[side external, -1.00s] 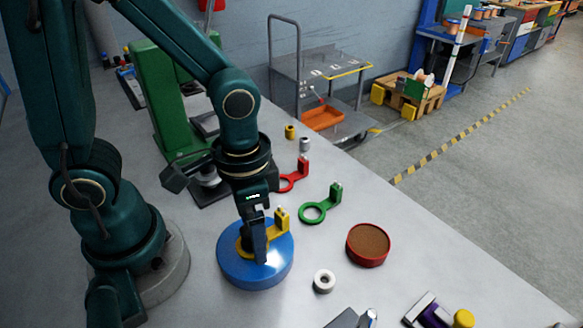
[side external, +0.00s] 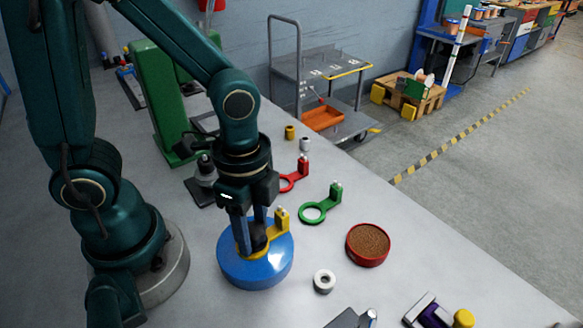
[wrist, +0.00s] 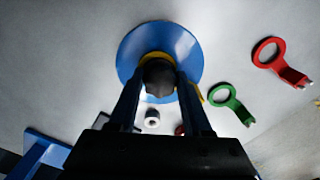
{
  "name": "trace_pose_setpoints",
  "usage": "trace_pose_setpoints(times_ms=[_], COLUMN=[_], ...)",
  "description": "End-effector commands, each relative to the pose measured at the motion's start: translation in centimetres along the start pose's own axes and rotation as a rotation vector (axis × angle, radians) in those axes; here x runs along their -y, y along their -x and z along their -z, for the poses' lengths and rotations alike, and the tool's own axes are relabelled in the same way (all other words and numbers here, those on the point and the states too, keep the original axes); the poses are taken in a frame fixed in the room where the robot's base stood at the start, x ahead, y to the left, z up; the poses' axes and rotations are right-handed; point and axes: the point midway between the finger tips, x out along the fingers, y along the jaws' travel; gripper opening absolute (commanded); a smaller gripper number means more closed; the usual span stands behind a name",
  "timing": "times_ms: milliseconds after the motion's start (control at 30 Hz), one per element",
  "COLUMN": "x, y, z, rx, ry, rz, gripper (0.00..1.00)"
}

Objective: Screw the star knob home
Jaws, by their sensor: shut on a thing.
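The dark star knob (wrist: 158,74) stands at the middle of a round blue disc (side external: 240,272) on the table. It also shows in the side view (side external: 259,234), partly hidden by a finger. A yellow ring with an upright tab (side external: 282,219) lies on the disc around the knob's base. My gripper (wrist: 158,86) points straight down over the disc, with one finger on each side of the knob, shut on it. The knob's underside and its thread are hidden, so I cannot tell how deep it sits.
A green ring with a tab (side external: 313,213) and a red one (side external: 291,180) lie behind to the right. A red round dish (side external: 368,245) and a small grey-white ring (side external: 324,281) lie right of the disc. A green column (side external: 160,95) stands behind my arm.

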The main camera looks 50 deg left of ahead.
Motion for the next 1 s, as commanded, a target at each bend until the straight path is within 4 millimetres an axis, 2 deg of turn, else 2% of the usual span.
trace_pose_setpoints(times_ms=[300,500,800,833,900,933,1000], x=[0.01,0.0,-0.02,-0.02,-0.03,-0.02,-0.02], y=[-0.04,-0.06,-0.06,-0.06,-0.06,-0.06,-0.06], z=[-0.03,-0.04,-0.05,-0.05,-0.05,-0.05,-0.04], rx=[0.001,0.001,0.001,0.001,0.001,0.001,0.001], ry=[-0.455,-0.69,-0.741,-0.74,-0.74,-0.739,-0.739], rz=[0.0,-0.001,-0.002,-0.002,-0.002,-0.002,-0.001], gripper=[0.0,0.0,0.0,0.53,0.79,0.84,0.84])
